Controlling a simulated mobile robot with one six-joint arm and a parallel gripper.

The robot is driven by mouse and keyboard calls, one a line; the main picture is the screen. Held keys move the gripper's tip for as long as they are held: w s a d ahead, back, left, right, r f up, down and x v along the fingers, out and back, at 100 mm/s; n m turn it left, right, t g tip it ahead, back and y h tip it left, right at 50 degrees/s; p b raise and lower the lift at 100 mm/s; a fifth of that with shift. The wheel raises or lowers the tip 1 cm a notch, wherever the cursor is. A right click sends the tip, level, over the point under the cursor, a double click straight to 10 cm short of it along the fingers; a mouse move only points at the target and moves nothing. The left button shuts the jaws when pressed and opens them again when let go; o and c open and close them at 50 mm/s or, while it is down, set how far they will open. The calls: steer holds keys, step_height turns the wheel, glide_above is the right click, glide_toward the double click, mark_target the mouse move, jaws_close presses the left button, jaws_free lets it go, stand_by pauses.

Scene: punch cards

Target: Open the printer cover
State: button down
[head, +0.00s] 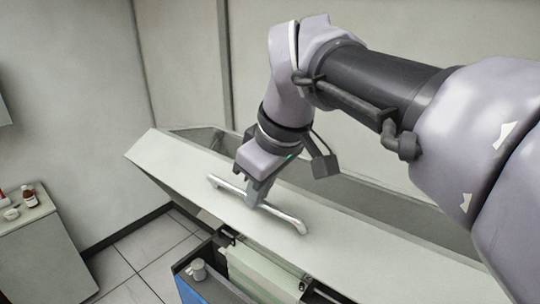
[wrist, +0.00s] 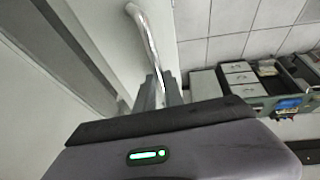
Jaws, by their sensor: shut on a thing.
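The printer cover (head: 170,168) is a long pale panel, tilted up, with an opening showing beneath its near edge. A shiny bar handle (head: 290,222) is fixed on its face. My gripper (head: 256,198) is shut on the middle of this handle. In the wrist view the handle (wrist: 146,38) runs up from between the fingers (wrist: 158,90), beside the pale cover (wrist: 100,30). The fingertips are partly hidden by my gripper's body in the wrist view.
Below the cover are a pale green stack (head: 262,270) and a dark blue-edged tray (head: 190,284) with a small white cup (head: 198,270). A side cabinet (head: 45,250) with bottles stands at the left. Tiled floor (head: 125,265) is free between them.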

steer(key=c, duration=1.8)
jaws_free()
steer(key=o, duration=0.3)
steer(key=shift+s+a, duration=0.15)
steer(key=shift+s, duration=0.05)
steer(key=shift+o, duration=0.2)
steer(key=shift+w, duration=0.15)
